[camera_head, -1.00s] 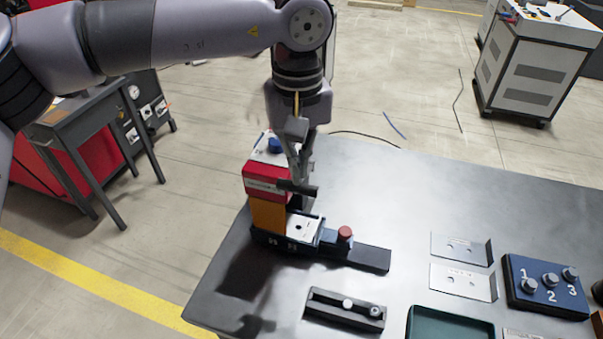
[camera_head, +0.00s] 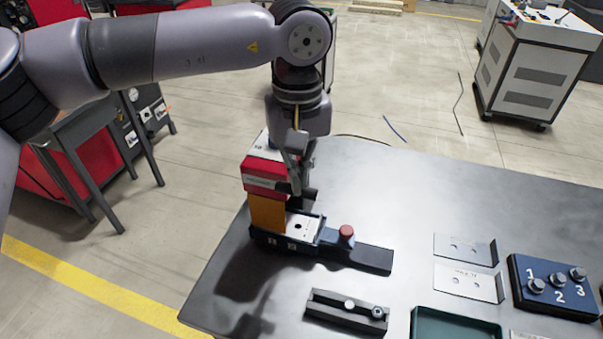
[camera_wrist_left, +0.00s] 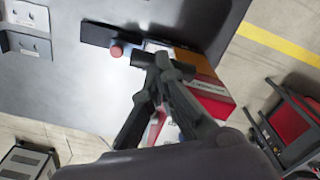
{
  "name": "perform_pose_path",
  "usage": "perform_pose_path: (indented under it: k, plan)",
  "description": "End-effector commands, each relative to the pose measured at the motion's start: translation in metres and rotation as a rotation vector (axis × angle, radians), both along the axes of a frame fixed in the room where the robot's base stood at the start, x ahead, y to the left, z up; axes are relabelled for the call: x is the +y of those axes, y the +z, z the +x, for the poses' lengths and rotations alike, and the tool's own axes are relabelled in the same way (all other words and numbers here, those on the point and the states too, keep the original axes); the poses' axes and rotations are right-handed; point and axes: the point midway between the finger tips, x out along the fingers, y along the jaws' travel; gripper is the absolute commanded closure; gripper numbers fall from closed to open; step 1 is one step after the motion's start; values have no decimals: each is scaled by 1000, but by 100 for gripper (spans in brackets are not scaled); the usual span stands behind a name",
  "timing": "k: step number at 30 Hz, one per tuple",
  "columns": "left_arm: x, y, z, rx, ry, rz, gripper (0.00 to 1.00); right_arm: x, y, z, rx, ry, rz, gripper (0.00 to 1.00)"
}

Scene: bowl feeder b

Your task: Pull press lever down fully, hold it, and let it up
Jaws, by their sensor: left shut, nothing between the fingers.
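The press (camera_head: 265,210) stands at the table's left corner, with a red head, an orange-yellow column and a dark base. It also shows in the left wrist view (camera_wrist_left: 205,82). My left gripper (camera_head: 296,188) is shut, with nothing between its fingers, and points down at the right side of the red head. In the left wrist view its closed fingertips (camera_wrist_left: 163,76) are at a short dark bar (camera_wrist_left: 176,70) in front of the press, which looks like the lever's handle. I cannot tell whether they touch. The rest of the lever is hidden behind the fingers. My right gripper is not in view.
A red button (camera_head: 346,232) stands on the press's base. A black fixture (camera_head: 346,312), a green tray (camera_head: 455,325), metal plates (camera_head: 468,282) and a blue numbered box (camera_head: 555,288) lie on the table (camera_head: 400,190). The table's middle is clear.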

Motion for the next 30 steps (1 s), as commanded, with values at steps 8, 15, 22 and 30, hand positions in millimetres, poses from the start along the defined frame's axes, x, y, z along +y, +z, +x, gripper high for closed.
perform_pose_path:
  k: [8, 15, 22, 30]
  plan:
    - [1, -17, 0, -1, 2, 1, 100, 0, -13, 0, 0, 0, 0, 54]
    - [1, -30, -1, 0, 2, 1, 100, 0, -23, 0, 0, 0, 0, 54]
    - [1, -41, -1, -1, 1, 1, 100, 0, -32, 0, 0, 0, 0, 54]
    - [1, -54, -2, -1, 1, 1, 100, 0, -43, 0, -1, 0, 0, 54]
